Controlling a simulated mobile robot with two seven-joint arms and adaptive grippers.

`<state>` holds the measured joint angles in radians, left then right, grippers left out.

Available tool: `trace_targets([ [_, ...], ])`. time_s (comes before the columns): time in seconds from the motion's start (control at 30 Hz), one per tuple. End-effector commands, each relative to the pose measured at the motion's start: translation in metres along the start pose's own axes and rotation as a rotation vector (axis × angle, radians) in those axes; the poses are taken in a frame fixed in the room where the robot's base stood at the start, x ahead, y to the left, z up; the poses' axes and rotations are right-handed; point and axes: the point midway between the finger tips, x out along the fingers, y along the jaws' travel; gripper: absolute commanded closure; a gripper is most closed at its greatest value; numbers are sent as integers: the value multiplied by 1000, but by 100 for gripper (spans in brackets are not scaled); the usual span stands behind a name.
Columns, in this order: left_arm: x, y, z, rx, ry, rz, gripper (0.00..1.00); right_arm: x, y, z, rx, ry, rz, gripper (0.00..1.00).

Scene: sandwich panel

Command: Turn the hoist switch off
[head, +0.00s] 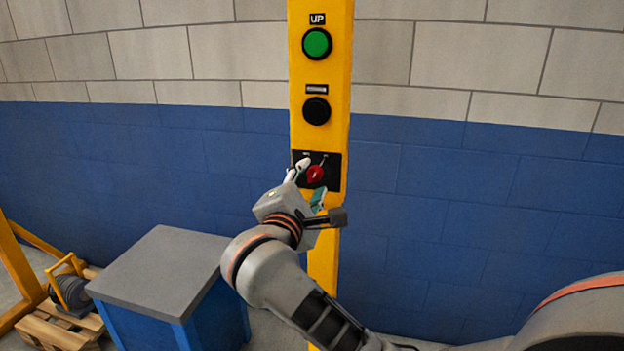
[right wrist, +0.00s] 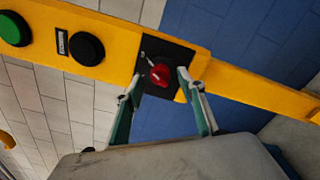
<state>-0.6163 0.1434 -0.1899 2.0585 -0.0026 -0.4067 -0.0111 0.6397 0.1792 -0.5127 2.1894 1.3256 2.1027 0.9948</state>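The hoist switch is a red rotary knob (head: 315,174) on a black plate (head: 333,172) low on the yellow post. It also shows as a red knob (right wrist: 161,74) on the black plate in the right wrist view. White marks stand above the knob, but they are too small to read. My right gripper (head: 312,180) is at the plate. In the right wrist view the two fingers of this gripper (right wrist: 160,79) are apart, with the knob between or just beyond their tips. I cannot tell whether they touch it. My left gripper is not in view.
Above the switch, the post (head: 341,100) carries a black button (head: 316,110) and a green button (head: 317,43) marked UP. A blue cabinet with a grey top (head: 165,270) stands at lower left. A pallet (head: 50,330) with a reel is beyond it. The wall is behind.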

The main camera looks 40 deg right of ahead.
Motion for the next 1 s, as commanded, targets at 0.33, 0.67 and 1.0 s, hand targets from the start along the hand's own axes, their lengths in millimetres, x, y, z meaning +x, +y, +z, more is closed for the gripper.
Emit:
trace_targets([
  [0.33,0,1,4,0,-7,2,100,18,-1,0,-1,0,-1,61],
  [0.67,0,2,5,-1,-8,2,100,18,-1,0,-1,0,-1,99],
  [1.0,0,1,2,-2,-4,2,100,17,-1,0,-37,0,-2,99],
])
